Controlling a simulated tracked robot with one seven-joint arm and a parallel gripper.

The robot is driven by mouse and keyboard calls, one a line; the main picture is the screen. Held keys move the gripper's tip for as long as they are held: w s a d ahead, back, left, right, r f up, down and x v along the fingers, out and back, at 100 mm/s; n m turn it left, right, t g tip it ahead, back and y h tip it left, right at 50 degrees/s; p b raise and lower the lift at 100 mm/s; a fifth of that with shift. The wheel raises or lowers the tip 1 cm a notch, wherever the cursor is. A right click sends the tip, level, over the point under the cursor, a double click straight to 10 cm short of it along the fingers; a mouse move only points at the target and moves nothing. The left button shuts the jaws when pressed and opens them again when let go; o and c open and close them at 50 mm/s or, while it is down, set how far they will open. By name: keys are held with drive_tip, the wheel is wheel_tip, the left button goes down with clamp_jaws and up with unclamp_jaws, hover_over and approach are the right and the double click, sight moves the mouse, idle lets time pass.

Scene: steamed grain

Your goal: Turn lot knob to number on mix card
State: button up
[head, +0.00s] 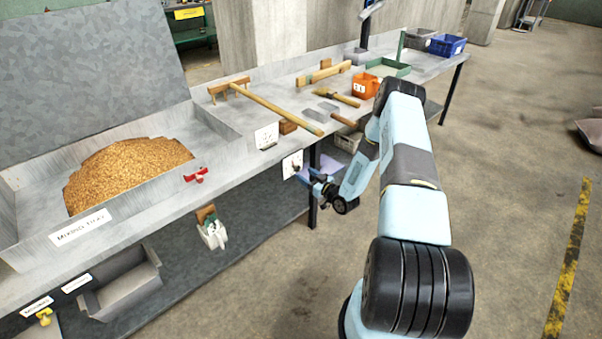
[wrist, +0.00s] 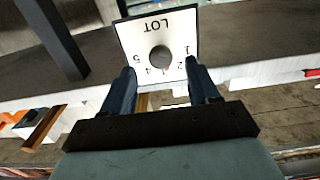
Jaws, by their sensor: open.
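The lot plate (head: 291,166) is a white panel on the bench's front edge, with a small dark knob. In the wrist view the plate (wrist: 135,38) appears upside down, reading LOT, with numbers along an arc. Its round grey knob (wrist: 160,58) sits in the middle; I cannot tell which number it points at. My gripper (head: 318,184) is open in front of the plate. In the wrist view its fingers (wrist: 161,72) stand either side of the knob's line, with a visible gap. A white card (head: 266,136) above the plate may be the mix card; its print is unreadable.
A mixing tray (head: 80,229) holds a heap of grain (head: 125,170). A red valve-like handle (head: 196,175) is on the bench front. A wooden rake (head: 275,108) and an orange container (head: 365,87) lie behind. A bench leg (head: 313,200) stands close to my gripper.

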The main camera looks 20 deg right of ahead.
sight(298, 170)
drive_tip(key=shift+x, duration=1.95)
